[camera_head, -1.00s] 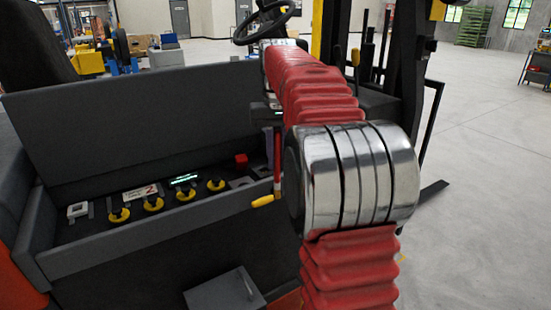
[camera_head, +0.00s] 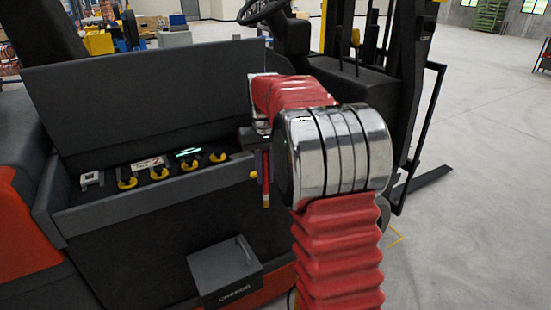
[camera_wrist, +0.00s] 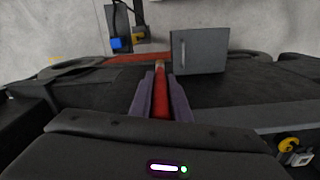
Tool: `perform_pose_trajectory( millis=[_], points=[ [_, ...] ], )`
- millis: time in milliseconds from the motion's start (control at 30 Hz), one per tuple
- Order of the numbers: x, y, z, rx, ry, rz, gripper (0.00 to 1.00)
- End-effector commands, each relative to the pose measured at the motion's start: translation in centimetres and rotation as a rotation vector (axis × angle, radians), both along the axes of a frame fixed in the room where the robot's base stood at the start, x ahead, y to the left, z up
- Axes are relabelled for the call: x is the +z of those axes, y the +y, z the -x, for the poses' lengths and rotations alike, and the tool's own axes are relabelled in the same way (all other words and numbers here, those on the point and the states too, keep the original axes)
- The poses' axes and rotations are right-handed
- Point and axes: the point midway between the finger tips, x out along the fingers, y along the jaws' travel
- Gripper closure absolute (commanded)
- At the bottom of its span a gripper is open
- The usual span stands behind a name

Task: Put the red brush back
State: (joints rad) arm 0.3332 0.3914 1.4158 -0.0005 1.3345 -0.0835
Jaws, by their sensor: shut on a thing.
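The red brush is a slim red stick with a tan tip. In the wrist view the brush (camera_wrist: 161,98) lies between the two purple fingers of my gripper (camera_wrist: 161,92), which is shut on it. In the head view the brush (camera_head: 265,187) hangs about upright, tip down, in front of the machine's side. My gripper there (camera_head: 262,160) is partly hidden by my arm. The grip point on the brush is hard to see in this view.
A black forklift compartment (camera_head: 100,222) with several yellow-ringed knobs (camera_head: 158,173) is open at left, its lid (camera_head: 150,95) raised. A grey box marked CHARGE (camera_head: 224,270) juts out below; it also shows in the wrist view (camera_wrist: 200,50).

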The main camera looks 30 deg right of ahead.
Motion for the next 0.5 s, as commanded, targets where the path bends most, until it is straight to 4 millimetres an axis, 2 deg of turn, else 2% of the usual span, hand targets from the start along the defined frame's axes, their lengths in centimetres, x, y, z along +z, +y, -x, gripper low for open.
perform_pose_trajectory(
  millis=[167,300,400,500],
  points=[
    [-5.1,3.3,-0.6,0.075,0.008,-0.003,1.0],
    [-9.9,7.2,-0.5,0.153,0.006,-0.002,1.0],
    [-12.5,9.8,0.0,0.201,0.005,-0.001,1.0],
    [-14.1,11.5,0.5,0.233,0.003,-0.001,1.0]
  ],
)
